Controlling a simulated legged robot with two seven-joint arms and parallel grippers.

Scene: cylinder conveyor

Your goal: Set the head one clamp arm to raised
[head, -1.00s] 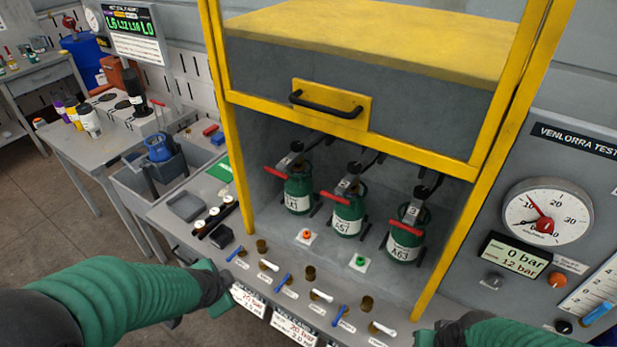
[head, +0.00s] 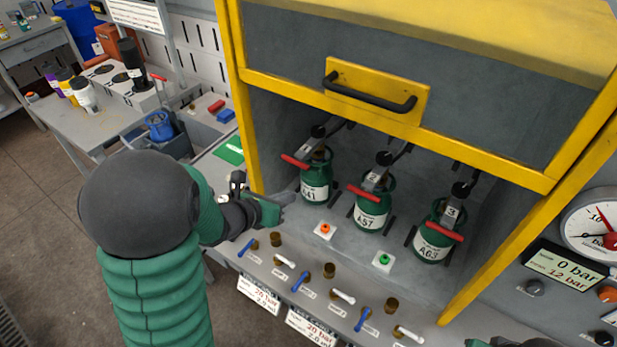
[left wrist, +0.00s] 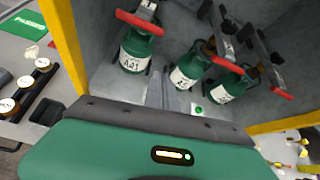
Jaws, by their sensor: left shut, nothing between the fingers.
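The head one clamp arm, with a red handle (head: 295,161), lies over the neck of the leftmost green cylinder (head: 316,180), its handle low and pointing left. In the left wrist view its red handle (left wrist: 138,22) crosses above the cylinder (left wrist: 135,52). My left gripper (head: 286,198) is shut and empty, just left of and in front of that cylinder, apart from the handle. Its fingertips (left wrist: 158,88) also show in the left wrist view. Only a sliver of my right arm's end shows at the bottom right edge; its fingers are hidden.
Clamps two (head: 366,193) and three (head: 445,231) sit over the other green cylinders. A yellow-framed guard with a black handle (head: 368,92) hangs above the bay. Orange (head: 325,230) and green (head: 384,260) buttons and several small valve levers line the front. A gauge panel stands right.

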